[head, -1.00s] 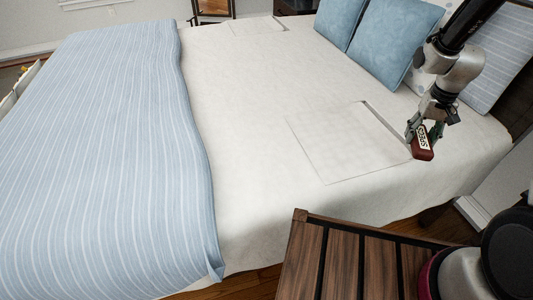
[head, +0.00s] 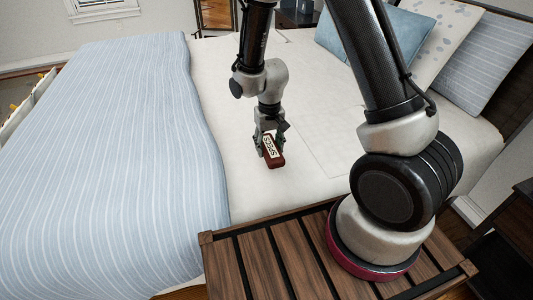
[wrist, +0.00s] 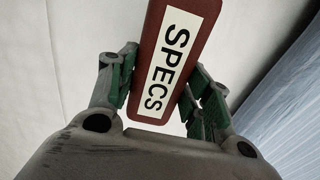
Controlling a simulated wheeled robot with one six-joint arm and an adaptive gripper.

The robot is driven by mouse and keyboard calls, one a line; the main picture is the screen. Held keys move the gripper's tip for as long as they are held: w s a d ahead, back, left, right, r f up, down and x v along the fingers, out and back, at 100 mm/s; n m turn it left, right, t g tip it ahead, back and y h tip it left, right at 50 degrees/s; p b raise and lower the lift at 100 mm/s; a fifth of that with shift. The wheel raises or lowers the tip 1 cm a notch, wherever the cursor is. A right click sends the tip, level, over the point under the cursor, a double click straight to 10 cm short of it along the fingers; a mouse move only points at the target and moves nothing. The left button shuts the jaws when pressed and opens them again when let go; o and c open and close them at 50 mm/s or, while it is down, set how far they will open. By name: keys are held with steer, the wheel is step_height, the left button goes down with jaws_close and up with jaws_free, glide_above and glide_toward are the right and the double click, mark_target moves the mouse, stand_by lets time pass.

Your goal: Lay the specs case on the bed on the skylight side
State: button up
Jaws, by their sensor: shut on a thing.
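The specs case (head: 274,160) is dark red-brown with a white label reading SPECS. My gripper (head: 270,149) is shut on it and holds it over the white sheet of the bed (head: 225,120), between the striped blanket and the outlined square on the sheet. In the wrist view the case (wrist: 206,10) sits tilted between the two green-padded fingers of my gripper (wrist: 165,85). I cannot tell exactly how high it is above the sheet. The skylight is not in view.
A blue striped blanket (head: 120,150) covers the left part of the bed. Pillows (head: 400,40) lie at the right end. A slatted wooden surface (head: 270,265) is at the front under my arm. A window (head: 103,8) is at the far left wall.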

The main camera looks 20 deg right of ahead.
steer(key=shift+f, duration=2.15)
steer(key=shift+d+f, duration=0.1)
steer(key=o, duration=1)
steer(key=shift+o, duration=0.2)
